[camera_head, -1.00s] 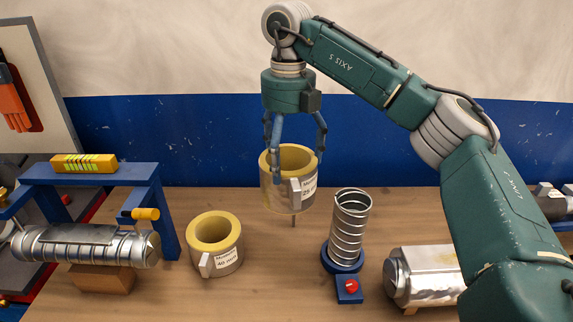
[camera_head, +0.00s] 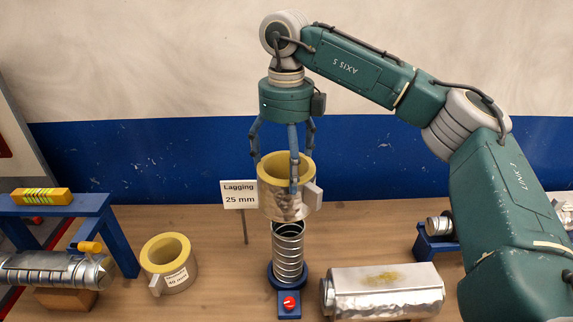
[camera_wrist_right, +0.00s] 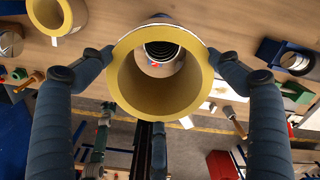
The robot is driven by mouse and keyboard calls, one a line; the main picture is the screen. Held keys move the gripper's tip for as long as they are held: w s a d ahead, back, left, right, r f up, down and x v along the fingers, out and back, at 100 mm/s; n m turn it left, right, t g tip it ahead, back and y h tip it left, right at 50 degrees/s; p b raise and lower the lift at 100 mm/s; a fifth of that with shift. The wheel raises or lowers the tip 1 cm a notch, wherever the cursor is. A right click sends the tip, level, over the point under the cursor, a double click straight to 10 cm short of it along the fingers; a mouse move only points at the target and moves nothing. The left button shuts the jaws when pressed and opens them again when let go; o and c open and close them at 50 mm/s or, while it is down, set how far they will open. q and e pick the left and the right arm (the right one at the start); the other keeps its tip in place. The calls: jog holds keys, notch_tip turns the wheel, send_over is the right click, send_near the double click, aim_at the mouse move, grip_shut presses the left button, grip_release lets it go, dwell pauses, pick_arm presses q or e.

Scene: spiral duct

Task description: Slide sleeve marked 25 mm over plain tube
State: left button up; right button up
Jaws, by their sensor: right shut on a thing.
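The sleeve (camera_head: 276,206), a silvery ring with thick yellow lining, is held upright by my right gripper (camera_head: 284,168). Its grey tab points right and its label is out of sight. The plain tube (camera_head: 289,256), a spiral metal duct, stands upright on a blue base just below the sleeve. The tube's open top shows under the sleeve's lower edge. In the right wrist view the fingers surround the sleeve (camera_wrist_right: 124,88), and the tube (camera_wrist_right: 162,50) shows through its bore, off toward the top. My left gripper is not in view.
A second yellow-lined sleeve (camera_head: 176,280), marked 40 mm, stands to the left. A sign (camera_head: 239,194) reading 25 mm stands behind the held sleeve. A foil-clad duct (camera_head: 385,291) lies to the right. A blue frame (camera_head: 122,238) stands at left.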

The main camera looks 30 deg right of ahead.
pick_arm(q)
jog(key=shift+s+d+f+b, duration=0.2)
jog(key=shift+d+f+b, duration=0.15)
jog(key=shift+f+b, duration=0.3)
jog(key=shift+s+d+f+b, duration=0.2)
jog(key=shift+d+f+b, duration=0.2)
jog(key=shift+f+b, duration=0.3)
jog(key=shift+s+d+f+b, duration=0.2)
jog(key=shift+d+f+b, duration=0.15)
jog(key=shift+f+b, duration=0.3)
pick_arm(e)
jog(key=shift+d+f, duration=0.15)
jog(key=shift+f, duration=1.3)
jog(key=shift+d+f, duration=0.1)
jog(key=shift+f, duration=1.35)
pick_arm(q)
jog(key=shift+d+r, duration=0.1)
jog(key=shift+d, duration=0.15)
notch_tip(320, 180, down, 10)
jog(key=b, duration=0.9)
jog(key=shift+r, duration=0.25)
pick_arm(e)
jog(key=shift+f, duration=6.95)
